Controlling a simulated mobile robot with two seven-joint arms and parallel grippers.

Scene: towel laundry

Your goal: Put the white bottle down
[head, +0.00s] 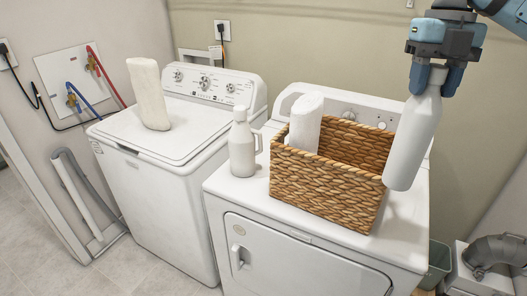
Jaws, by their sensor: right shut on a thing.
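My right gripper (435,82) comes in at the top right and is shut on the neck of a white bottle (412,138). The bottle hangs slightly tilted, in front of the right end of the wicker basket (318,190) in the picture. I cannot tell whether its base touches anything. A second white bottle, with a handle (243,145), stands upright on the dryer (232,188), left of the basket. My left gripper is not in view.
A rolled white towel (306,122) stands in the basket, and another (149,93) stands on the washer lid (185,137). The dryer top has a narrow free strip around the basket. A grey bin (438,262) and a duct (495,252) are at the lower right.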

